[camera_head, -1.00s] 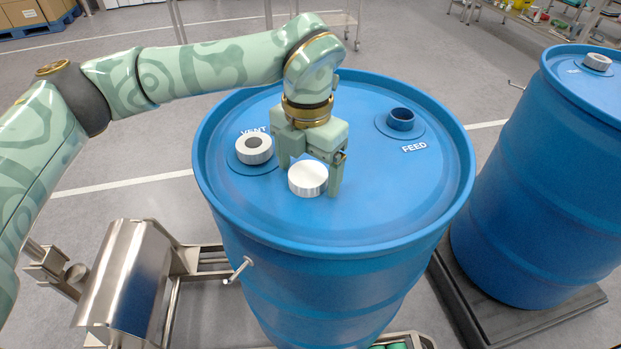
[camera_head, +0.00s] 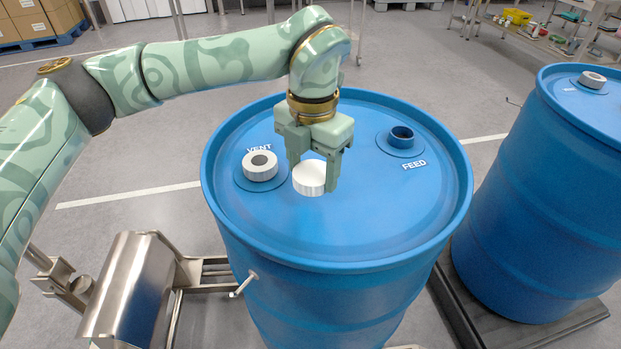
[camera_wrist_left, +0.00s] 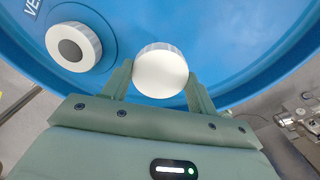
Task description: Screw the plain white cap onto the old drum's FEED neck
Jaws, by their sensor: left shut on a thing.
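The plain white cap (camera_head: 309,178) is between the fingers of my left gripper (camera_head: 318,174), which is shut on it over the drum top. The cap also shows between the fingers in the left wrist view (camera_wrist_left: 160,72). Whether it touches the lid is hard to tell. The old drum (camera_head: 330,225) is blue. Its FEED neck (camera_head: 401,138) is open and uncapped, to the right of and behind the gripper. The VENT neck carries a white cap with a dark centre (camera_head: 260,165), just left of the held cap. My right gripper is not in view.
A second blue drum (camera_head: 550,190) with a capped neck (camera_head: 592,80) stands at the right on a dark pallet. A metal frame with a curved steel cover (camera_head: 128,285) is at the lower left. The lid between gripper and FEED neck is clear.

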